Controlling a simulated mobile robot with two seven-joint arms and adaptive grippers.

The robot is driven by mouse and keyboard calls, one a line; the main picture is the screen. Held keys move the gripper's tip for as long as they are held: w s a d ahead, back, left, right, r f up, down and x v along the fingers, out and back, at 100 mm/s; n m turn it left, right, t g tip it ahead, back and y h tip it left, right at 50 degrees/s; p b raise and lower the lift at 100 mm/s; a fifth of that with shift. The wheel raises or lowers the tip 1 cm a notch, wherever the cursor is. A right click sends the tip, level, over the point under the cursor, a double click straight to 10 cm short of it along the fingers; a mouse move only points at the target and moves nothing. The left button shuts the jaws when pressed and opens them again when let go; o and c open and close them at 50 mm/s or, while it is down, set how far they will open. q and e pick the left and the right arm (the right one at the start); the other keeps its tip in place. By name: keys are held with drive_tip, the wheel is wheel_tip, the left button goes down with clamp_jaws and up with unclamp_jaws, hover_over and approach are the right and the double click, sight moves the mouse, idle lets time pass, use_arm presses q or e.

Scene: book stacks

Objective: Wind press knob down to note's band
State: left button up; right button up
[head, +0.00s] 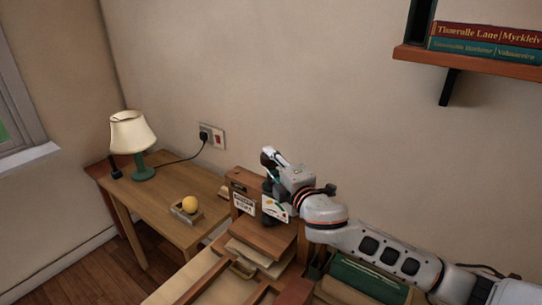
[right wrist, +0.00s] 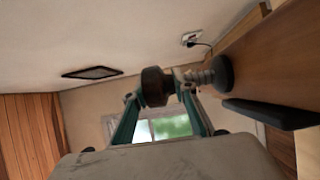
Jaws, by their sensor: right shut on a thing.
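The wooden press (head: 240,184) stands on the desk, below the middle of the head view. A white label (head: 243,203) with dark lettering is on its front. A small white card (head: 276,209) with coloured marks is beside it, partly below my gripper; I cannot make out its bands. My right gripper (head: 270,187) is at the press and hides the knob there. In the right wrist view my teal fingers (right wrist: 160,100) are shut on the dark round knob (right wrist: 157,86). A threaded screw (right wrist: 204,77) runs from the knob to a dark disc (right wrist: 223,73) by a wooden panel.
A green box (head: 366,277) is below my right arm. A bookshelf (head: 470,58) is at upper right.

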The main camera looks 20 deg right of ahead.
drive_tip(key=shift+d+r, duration=0.1)
drive_tip(key=shift+r, duration=0.6)
drive_tip(key=o, duration=0.9)
drive_tip(key=shift+f, duration=0.15)
drive_tip(key=shift+f, duration=0.15)
drive_tip(key=shift+s+f, duration=0.15)
drive_tip(key=shift+s, duration=0.35)
drive_tip(key=s, duration=0.3)
drive_tip(key=s+d, duration=0.1)
drive_tip(key=s, duration=0.7)
drive_tip(key=shift+d, duration=0.25)
